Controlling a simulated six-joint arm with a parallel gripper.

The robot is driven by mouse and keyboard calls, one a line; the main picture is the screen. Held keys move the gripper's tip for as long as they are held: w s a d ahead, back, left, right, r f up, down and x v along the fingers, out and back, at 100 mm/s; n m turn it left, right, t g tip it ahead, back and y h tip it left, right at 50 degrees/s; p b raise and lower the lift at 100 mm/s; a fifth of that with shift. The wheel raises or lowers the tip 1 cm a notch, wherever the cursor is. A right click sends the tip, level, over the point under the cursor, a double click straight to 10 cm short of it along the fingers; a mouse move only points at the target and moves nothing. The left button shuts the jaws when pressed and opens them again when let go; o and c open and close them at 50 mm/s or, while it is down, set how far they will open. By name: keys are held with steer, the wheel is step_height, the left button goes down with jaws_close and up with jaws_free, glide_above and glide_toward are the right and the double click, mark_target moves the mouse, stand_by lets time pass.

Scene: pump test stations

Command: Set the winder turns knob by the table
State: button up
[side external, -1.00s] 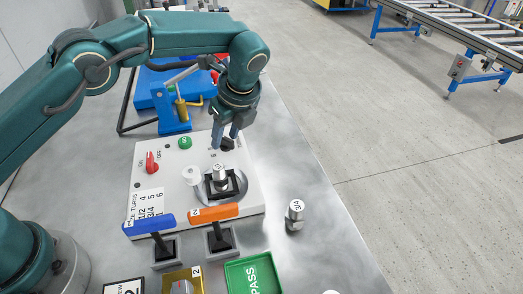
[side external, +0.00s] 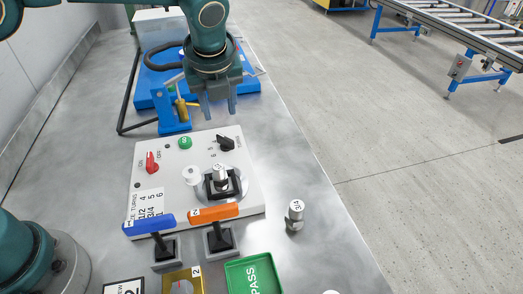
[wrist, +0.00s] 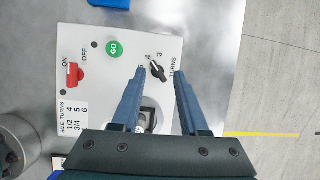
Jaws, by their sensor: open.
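The black turns knob (side external: 225,143) sits at the upper right of the white winder panel (side external: 150,178). In the wrist view the knob (wrist: 158,71) shows between my fingertips, its white mark towards the upper left, seemingly near the 4; the exact setting is hard to tell. My gripper (side external: 219,107) is open and empty, above and behind the knob, clear of it. The size/turns table (wrist: 73,118) on the panel pairs 1/2 with 4, 3/4 with 5 and 1 with 6. A metal fitting (side external: 220,173) with a 3/4-like label sits in the panel's socket.
A green GO button (side external: 185,143) and a red ON/OFF switch (side external: 151,163) are on the panel. Blue (side external: 148,224) and orange (side external: 213,213) levers stand in front. A fitting marked 3/4 (side external: 296,212) stands right; a green PASS tray (side external: 253,275) is near.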

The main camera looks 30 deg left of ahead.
steer(key=s+a+r+n+t+h, duration=0.1)
steer(key=s+a+r+n, duration=0.5)
steer(key=s+r+n, duration=0.3)
steer(key=s+f+n+t+h, duration=0.1)
steer(key=s+f+n, duration=0.3)
steer(key=s+n, duration=0.8)
steer(key=shift+n+h, duration=0.4)
steer(key=shift+n, duration=0.8)
steer(key=n, duration=0.2)
steer(key=f+n, duration=0.1)
steer(key=shift+s+d, duration=0.15)
steer(key=shift+d, duration=0.1)
